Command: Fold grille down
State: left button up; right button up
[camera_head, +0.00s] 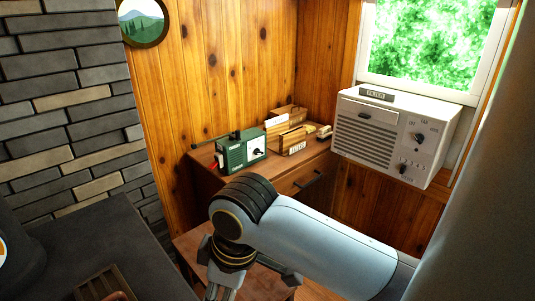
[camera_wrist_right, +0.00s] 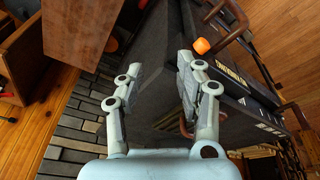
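The white window air conditioner (camera_head: 395,135) is mounted below the window on the right. Its slatted grille (camera_head: 366,142) stands upright and looks flush with the front. A handle-like recess shows above the slats, and a "FILTER" label sits on top of the unit. My right arm crosses the lower middle of the head view, and its gripper (camera_head: 240,285) points down, partly cut off by the bottom edge. In the right wrist view the gripper (camera_wrist_right: 158,80) is open and empty, well apart from the unit. The unit does not show there. My left gripper is not in view.
A wooden cabinet (camera_head: 312,166) in the corner bears a green radio (camera_head: 242,149) and a wooden organizer (camera_head: 293,138). A brick wall (camera_head: 65,90) and dark surface (camera_head: 95,245) lie left. Dark boxes (camera_wrist_right: 245,95) and an orange item (camera_wrist_right: 202,46) show in the wrist view.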

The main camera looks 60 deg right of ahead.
jog(key=s+d+f+m+b, duration=0.1)
jog(key=s+f+b, duration=0.1)
jog(key=f, duration=0.7)
jog(key=s+d+f+m+h+b, duration=0.1)
jog(key=s+f, duration=0.3)
jog(key=f, duration=0.6)
jog(key=shift+s+d+m+b, duration=0.4)
jog(key=shift+d+m+b, duration=0.1)
jog(key=shift+d+b, duration=0.25)
jog(key=shift+r, duration=0.1)
jog(key=s+d+f+g+b, duration=0.1)
jog(key=s+f+b, duration=0.3)
jog(key=f, duration=0.7)
jog(key=s+f+g+b, duration=0.1)
jog(key=s+f+b, duration=0.35)
jog(key=f, duration=0.65)
jog(key=s+f+b, duration=0.1)
jog(key=s+f, duration=0.8)
jog(key=s, duration=0.4)
jog(key=shift+d+m, duration=0.3)
jog(key=shift+d, duration=0.05)
